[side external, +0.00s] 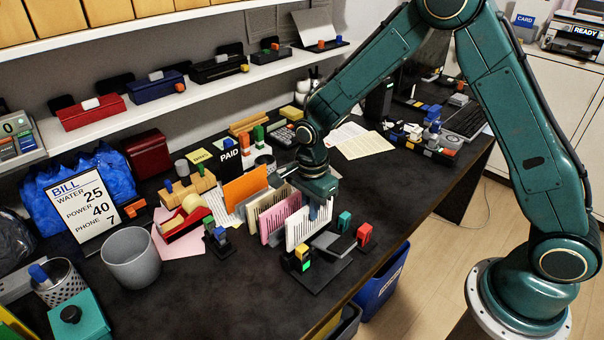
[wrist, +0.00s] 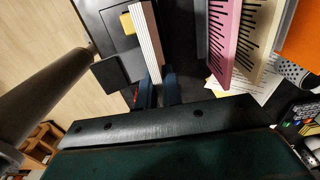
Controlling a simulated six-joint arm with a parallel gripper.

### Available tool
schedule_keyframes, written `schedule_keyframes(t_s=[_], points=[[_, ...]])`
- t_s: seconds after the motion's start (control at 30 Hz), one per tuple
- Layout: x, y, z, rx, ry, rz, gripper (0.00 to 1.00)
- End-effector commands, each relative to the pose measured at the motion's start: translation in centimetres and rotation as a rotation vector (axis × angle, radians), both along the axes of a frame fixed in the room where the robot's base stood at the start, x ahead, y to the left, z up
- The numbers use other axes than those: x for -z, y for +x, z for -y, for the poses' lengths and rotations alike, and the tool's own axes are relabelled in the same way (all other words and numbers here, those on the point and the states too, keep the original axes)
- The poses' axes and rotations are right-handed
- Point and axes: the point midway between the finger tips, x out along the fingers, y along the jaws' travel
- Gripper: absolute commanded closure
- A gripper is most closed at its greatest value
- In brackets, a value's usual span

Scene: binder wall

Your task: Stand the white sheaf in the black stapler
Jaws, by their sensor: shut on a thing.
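The white sheaf (side external: 308,229) is a white block with dark marks on its face; it stands upright in the side view. My gripper (side external: 319,207) is shut on it from above, and the wrist view shows the sheaf (wrist: 147,40) running out from between the dark fingers (wrist: 158,90). A black low device (side external: 330,252) with yellow, teal and red blocks is on the desk beside the sheaf; it looks like the black stapler. In the wrist view its dark plates (wrist: 107,72) lie close to the sheaf. I cannot tell whether the sheaf's lower edge touches anything.
A pink sheaf (side external: 275,228), a cream sheaf (side external: 260,203) and an orange card (side external: 244,187) stand just left of the white one. A grey cup (side external: 131,262) and a red tape dispenser (side external: 186,221) are further left. The front desk (side external: 220,290) is clear.

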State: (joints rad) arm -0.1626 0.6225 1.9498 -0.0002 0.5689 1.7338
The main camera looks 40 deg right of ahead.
Motion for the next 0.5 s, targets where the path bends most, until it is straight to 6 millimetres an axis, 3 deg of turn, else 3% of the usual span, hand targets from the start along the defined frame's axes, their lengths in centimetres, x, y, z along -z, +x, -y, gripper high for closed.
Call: schedule_keyframes(t_s=[0.5], points=[[1.3, 0.0, 0.0, 0.000, 0.000, 0.000, 1.00]])
